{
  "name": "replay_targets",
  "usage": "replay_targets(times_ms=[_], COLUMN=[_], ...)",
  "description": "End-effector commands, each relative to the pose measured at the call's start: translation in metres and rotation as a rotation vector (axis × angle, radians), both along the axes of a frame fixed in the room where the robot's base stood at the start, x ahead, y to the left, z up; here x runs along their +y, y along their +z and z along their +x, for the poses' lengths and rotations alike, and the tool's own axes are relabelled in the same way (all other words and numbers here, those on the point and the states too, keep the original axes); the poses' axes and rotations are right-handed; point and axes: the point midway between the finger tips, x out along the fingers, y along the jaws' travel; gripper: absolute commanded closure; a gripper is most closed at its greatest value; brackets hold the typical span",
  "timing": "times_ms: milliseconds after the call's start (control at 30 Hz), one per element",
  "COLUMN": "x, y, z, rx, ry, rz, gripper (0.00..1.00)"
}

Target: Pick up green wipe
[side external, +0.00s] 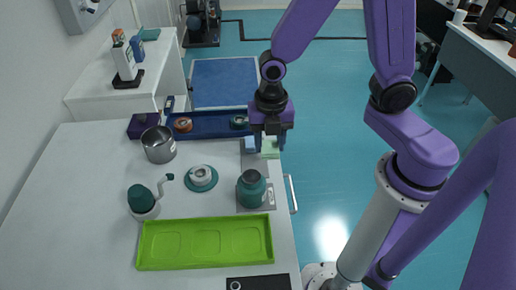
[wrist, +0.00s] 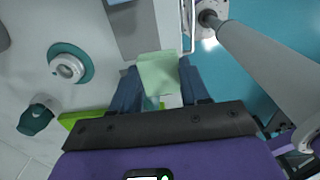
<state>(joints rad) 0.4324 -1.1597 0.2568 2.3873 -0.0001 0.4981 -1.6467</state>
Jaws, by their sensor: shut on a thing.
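The pale green wipe (side external: 270,151) is at the right edge of the white table, below my gripper (side external: 270,140). In the wrist view the green wipe (wrist: 158,70) shows as a light square between the blue fingertips of my gripper (wrist: 160,82). My gripper points down and is shut on the wipe, with part of it sticking out past the fingertips. I cannot tell whether the wipe is clear of the surface below.
A light blue wipe (side external: 250,145) lies just left of the green one. A blue tray (side external: 210,125) with spools is behind. A teal jar (side external: 251,188), a teal disc (side external: 201,178), a steel cup (side external: 159,145) and a green tray (side external: 205,243) stand nearer. The table's left front is clear.

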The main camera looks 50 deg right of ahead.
Motion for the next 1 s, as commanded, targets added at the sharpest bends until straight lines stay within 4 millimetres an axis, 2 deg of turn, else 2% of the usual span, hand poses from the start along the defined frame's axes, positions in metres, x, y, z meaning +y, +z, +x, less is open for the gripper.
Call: replay_targets(times_ms=[100, 367, 700, 1000], x=[-0.004, -0.020, -0.030, -0.034], y=[0.018, 0.036, 0.048, 0.053], z=[-0.014, -0.057, -0.083, -0.094], rx=[-0.004, -0.003, -0.001, -0.001], ry=[0.002, 0.004, 0.001, -0.001], rz=[0.004, 0.003, 0.001, 0.001], gripper=[0.83, 0.83, 0.83, 0.83])
